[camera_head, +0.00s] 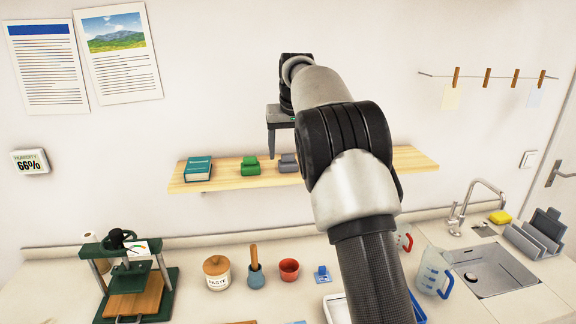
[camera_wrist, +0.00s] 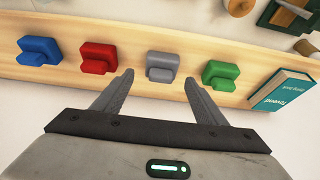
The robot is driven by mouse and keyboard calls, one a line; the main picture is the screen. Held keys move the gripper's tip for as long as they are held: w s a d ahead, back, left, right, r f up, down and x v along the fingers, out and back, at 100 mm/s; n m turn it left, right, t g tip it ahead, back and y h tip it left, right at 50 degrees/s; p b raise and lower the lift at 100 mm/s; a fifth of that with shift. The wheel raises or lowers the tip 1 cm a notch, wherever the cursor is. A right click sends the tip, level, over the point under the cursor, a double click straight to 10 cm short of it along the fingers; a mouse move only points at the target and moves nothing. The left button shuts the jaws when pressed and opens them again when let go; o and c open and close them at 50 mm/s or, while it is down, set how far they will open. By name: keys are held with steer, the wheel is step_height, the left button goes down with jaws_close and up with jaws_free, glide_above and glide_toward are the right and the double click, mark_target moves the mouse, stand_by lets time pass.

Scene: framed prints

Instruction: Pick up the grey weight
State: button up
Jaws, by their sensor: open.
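The grey weight (camera_wrist: 162,65) sits on a wooden wall shelf (camera_wrist: 135,72), between a red and a green weight. In the head view the grey weight (camera_head: 288,162) shows only in part beside my arm. My gripper (camera_wrist: 158,82) is open and empty in the wrist view. Its two fingers point toward the grey weight, one on either side of its near end, and I cannot tell how much gap is left in depth. In the head view my gripper (camera_head: 270,155) is over the shelf, with one finger visible and the rest hidden by my arm.
The red weight (camera_wrist: 98,57) and green weight (camera_wrist: 220,74) flank the grey one closely. A blue weight (camera_wrist: 39,50) and a teal book (camera_wrist: 281,91) are farther out. Below the shelf, a counter holds a green press (camera_head: 137,280), a jar (camera_head: 217,272) and a red cup (camera_head: 289,270).

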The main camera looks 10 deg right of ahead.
mark_target(288, 162)
steer(key=x, duration=0.2)
steer(key=shift+w+a+f, duration=0.1)
steer(key=shift+w+f, duration=0.05)
steer(key=shift+f, duration=0.2)
steer(key=c, duration=1.1)
steer(key=shift+r, duration=0.1)
steer(key=c, duration=0.3)
steer(key=shift+r, duration=0.1)
steer(key=shift+c, duration=0.2)
